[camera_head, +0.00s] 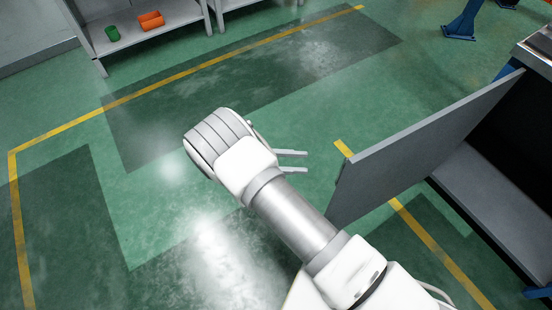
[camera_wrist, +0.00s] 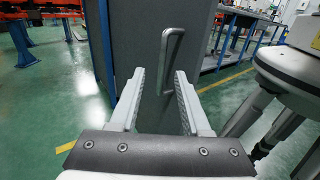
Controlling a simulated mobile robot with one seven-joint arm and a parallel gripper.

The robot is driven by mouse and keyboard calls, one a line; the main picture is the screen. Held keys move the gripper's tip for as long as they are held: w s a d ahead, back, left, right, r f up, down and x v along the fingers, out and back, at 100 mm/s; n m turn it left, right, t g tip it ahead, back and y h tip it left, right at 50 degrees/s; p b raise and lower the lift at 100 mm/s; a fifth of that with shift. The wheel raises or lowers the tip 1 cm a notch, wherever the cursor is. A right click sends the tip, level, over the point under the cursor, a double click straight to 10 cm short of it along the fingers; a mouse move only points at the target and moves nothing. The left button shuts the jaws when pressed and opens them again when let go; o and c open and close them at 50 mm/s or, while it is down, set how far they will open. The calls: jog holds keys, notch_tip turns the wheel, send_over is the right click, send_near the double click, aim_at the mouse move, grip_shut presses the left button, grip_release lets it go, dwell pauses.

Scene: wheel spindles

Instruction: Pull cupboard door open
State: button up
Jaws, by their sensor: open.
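The grey cupboard door (camera_head: 425,145) stands swung out from the dark cupboard (camera_head: 480,185) at the right of the head view. The door fills the middle of the wrist view (camera_wrist: 130,45). Its metal bar handle (camera_wrist: 170,58) is upright and slightly tilted there, with its lower end between my two fingers in the picture. My gripper (camera_head: 306,161) is open and empty, its fingertips pointing towards the door's near edge with a small gap of floor between. My fingers show on both sides of the handle in the wrist view (camera_wrist: 160,75), not touching it.
A grey shelf rack (camera_head: 165,38) with a green bin (camera_head: 112,33) and an orange bin (camera_head: 151,20) stands at the back left. Green floor with yellow lines is clear around my arm. A workbench (camera_wrist: 245,45) stands beyond the door.

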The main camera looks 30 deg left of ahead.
jog(key=shift+v, duration=2.7)
jog(key=shift+a, duration=0.1)
